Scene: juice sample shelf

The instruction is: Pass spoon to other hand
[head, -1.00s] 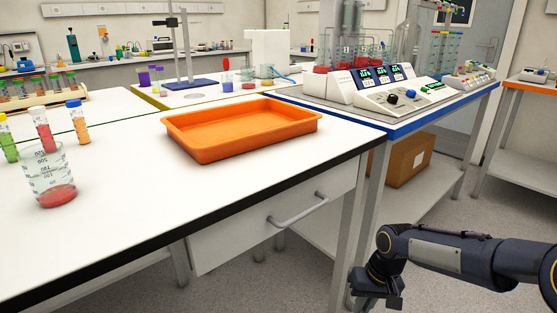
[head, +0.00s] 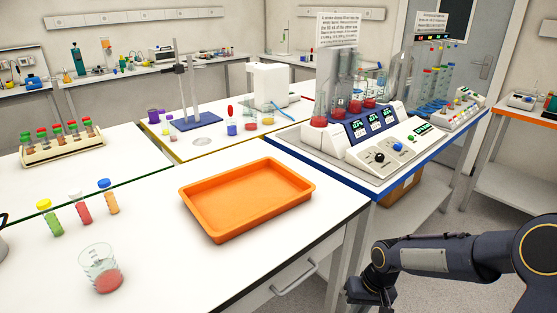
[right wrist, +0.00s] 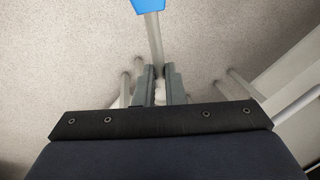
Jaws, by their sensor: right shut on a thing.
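My right gripper (head: 368,290) hangs low at the right in the head view, beside the front bench's drawer side and over the floor. In the right wrist view its fingers (right wrist: 160,74) are shut on a small pale thing, taken as the spoon (right wrist: 160,92). Its shape is mostly hidden between the fingers. A pale shaft (right wrist: 154,40) with a bright blue piece above it lines up with the fingertips. I cannot tell whether it belongs to the spoon or is a bench leg behind. My left gripper is not in view.
An orange tray (head: 245,228) and a beaker with red liquid (head: 101,270) stand on the white front bench (head: 160,215). A blue-edged bench with instruments (head: 372,140) is at right. Bare bench lies between beaker and tray.

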